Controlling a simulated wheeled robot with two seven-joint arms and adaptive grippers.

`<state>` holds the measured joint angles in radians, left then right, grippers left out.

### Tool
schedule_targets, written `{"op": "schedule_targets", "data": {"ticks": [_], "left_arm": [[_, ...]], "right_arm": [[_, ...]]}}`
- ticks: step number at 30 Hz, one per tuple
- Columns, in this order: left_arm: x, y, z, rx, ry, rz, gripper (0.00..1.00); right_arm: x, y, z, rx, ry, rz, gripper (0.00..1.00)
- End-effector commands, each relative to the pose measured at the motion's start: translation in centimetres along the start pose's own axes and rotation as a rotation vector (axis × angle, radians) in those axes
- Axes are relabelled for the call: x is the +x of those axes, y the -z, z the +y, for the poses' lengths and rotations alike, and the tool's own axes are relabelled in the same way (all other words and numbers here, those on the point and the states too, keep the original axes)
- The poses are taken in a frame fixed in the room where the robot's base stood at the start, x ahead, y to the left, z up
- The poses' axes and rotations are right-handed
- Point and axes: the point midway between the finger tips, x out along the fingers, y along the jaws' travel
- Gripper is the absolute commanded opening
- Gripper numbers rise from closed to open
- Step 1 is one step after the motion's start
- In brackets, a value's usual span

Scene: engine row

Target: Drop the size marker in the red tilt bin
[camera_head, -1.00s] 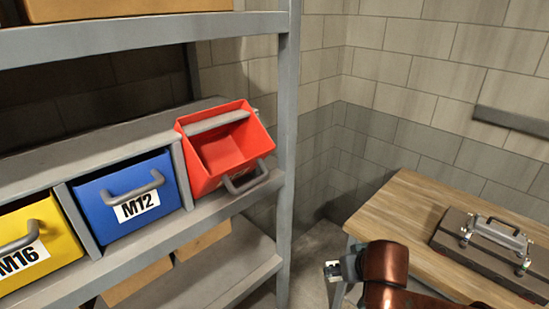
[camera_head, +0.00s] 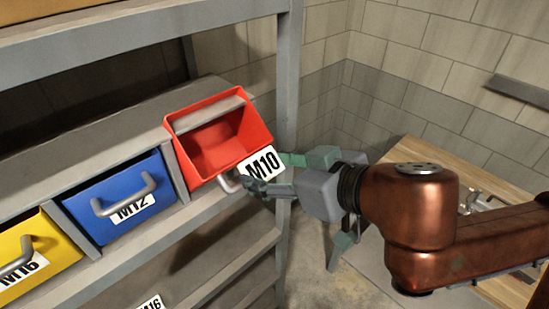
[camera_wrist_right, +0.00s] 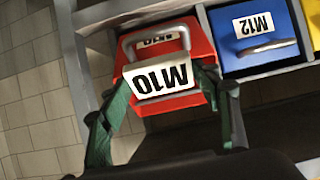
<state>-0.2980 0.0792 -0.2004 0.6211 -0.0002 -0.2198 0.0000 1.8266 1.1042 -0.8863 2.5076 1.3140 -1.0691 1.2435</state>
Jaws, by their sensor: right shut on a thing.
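The size marker (camera_head: 263,165), a white plate reading M10, is held between the green fingertips of my right gripper (camera_head: 281,173). It also shows large in the right wrist view (camera_wrist_right: 157,77). The red tilt bin (camera_head: 212,143) is tipped forward on the shelf with its open top showing. The marker is at the bin's front right, overlapping its front face in view; I cannot tell whether it touches. In the right wrist view the bin's grey handle and smaller M10 label show behind the marker. My left gripper is not in view.
A blue M12 bin (camera_head: 122,199) and a yellow M16 bin (camera_head: 32,257) stand left of the red bin. A grey shelf post (camera_head: 287,80) rises just behind its right side. An upper shelf (camera_head: 130,33) runs above. A wooden table (camera_head: 425,153) is at the right.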

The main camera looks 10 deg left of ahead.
Motion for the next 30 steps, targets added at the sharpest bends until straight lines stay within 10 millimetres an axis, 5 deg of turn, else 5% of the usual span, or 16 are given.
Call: {"op": "schedule_targets", "data": {"ticks": [12, 30], "left_arm": [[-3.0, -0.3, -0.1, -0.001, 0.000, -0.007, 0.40], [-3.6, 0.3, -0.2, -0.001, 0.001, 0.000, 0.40]], "right_arm": [[1.3, 1.8, 0.0, 0.001, 0.001, -0.002, 0.33], [4.4, 5.2, 0.1, 0.003, 0.000, -0.001, 0.33]]}}
